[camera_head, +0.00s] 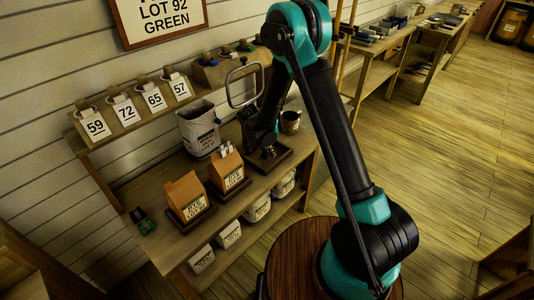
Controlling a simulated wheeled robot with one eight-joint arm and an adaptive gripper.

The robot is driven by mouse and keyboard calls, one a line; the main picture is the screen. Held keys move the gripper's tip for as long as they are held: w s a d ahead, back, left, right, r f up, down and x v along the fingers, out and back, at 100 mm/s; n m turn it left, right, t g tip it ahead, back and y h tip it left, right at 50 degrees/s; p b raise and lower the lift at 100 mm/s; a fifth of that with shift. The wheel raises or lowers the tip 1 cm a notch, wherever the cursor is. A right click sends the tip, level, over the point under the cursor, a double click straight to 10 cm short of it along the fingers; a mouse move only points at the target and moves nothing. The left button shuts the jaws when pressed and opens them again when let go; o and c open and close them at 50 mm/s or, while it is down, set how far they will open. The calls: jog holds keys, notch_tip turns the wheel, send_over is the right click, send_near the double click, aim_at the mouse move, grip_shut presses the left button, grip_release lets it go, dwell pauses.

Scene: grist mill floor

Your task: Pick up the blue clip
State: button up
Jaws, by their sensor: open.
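A small blue item that looks like the blue clip (208,60) sits at the left end of a wooden block on the upper shelf, by the wall. Greenish clips (226,51) sit to its right on the same block. My gripper (264,150) is at the end of my dark forearm, pointing down over the back right of the bench. It is to the right of and lower than the blue item, apart from it. Its fingers are small and dark here, and nothing can be seen between them.
Numbered cards (154,98) on wooden holders line the shelf's left. A labelled sack (198,130), a metal cup (291,121) and two orange-brown packets (185,196) stand on the bench. A green-and-black item (143,221) lies at its left. Floor at right is open.

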jog(key=shift+f, duration=0.2)
jog(key=shift+c, duration=0.6)
jog(key=c, duration=0.8)
notch_tip(320, 180, up, 20)
jog(key=shift+r, duration=0.1)
